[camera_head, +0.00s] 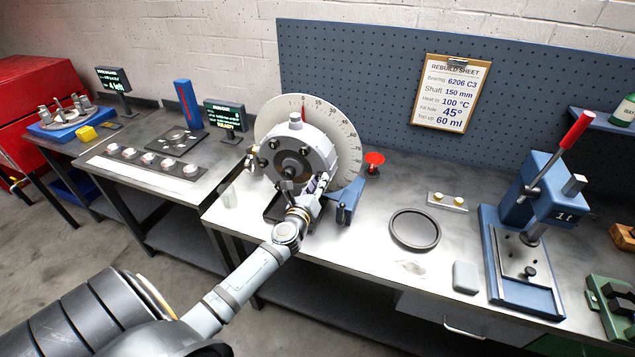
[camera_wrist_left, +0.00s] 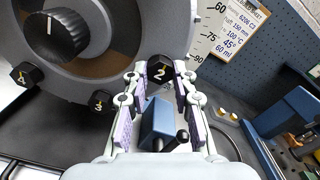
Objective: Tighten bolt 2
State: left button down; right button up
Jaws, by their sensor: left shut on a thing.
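The grey round motor housing (camera_head: 318,142) stands on the middle bench in front of a large white dial (camera_head: 347,135). Black bolts sit around its front face, with a dark shaft in the middle. In the left wrist view, the black hex head of bolt 2 (camera_wrist_left: 160,72), marked with a 2, is at the housing's rim. My left gripper (camera_wrist_left: 161,78) is shut on bolt 2, with a fingertip on each side of the head. In the head view my left gripper (camera_head: 319,184) is at the lower right of the housing and hides that bolt. My right gripper is not in view.
A blue block with a dark lever (camera_wrist_left: 163,125) stands close under my left gripper. On the bench to the right are a black ring (camera_head: 415,230) and a blue press (camera_head: 525,270). A red funnel (camera_head: 374,161) is behind.

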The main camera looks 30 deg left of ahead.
pick_arm(q)
jog(key=shift+f, duration=0.1)
jog(key=c, duration=1.1)
grip_release()
jog(key=shift+s, duration=0.15)
jog(key=v, duration=1.1)
jog(key=shift+s, duration=0.35)
